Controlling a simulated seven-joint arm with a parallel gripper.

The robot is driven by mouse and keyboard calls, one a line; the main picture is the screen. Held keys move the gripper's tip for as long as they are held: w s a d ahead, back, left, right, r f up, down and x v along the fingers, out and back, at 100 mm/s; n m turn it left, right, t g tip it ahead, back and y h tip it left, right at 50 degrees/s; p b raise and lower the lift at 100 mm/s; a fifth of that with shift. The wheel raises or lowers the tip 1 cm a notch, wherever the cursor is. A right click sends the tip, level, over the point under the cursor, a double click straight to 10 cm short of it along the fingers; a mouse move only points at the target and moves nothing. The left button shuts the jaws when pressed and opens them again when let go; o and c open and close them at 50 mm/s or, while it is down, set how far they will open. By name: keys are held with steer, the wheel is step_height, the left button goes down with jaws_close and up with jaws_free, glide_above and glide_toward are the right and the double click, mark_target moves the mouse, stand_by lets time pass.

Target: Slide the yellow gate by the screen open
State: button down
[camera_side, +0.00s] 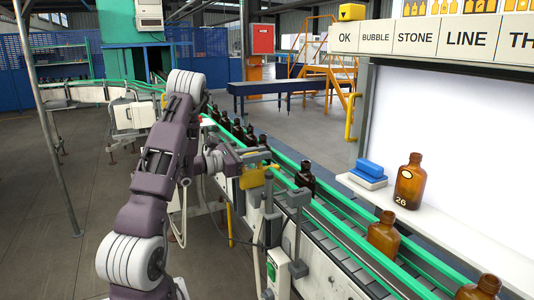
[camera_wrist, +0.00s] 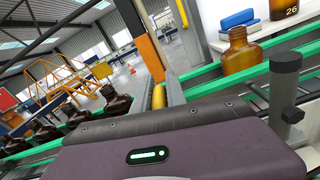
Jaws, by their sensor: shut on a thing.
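The yellow gate (camera_side: 252,177) shows as a small yellow part at the conveyor's green rail, beside the lit screen's side of the line. My gripper (camera_side: 264,166) is at it, shut on it, with the fingers partly hidden by the arm and the gate's fittings. I cannot tell how far the gate is across the belt. The white screen (camera_side: 450,130) stands at the right in the side view.
Several dark bottles (camera_side: 238,130) stand in a row upstream. One dark bottle (camera_side: 305,176) and an amber bottle (camera_side: 383,233) stand farther down the belt. Bottle 26 (camera_side: 410,182) and a blue block (camera_side: 369,168) sit on the ledge. A grey post (camera_side: 296,222) stands close to my gripper.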

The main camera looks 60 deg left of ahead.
steer(key=s, duration=0.4)
steer(key=shift+s+a, duration=0.15)
steer(key=shift+a, duration=0.1)
steer(key=c, duration=1.4)
jaws_free()
steer(key=shift+d, duration=0.1)
steer(key=s, duration=0.7)
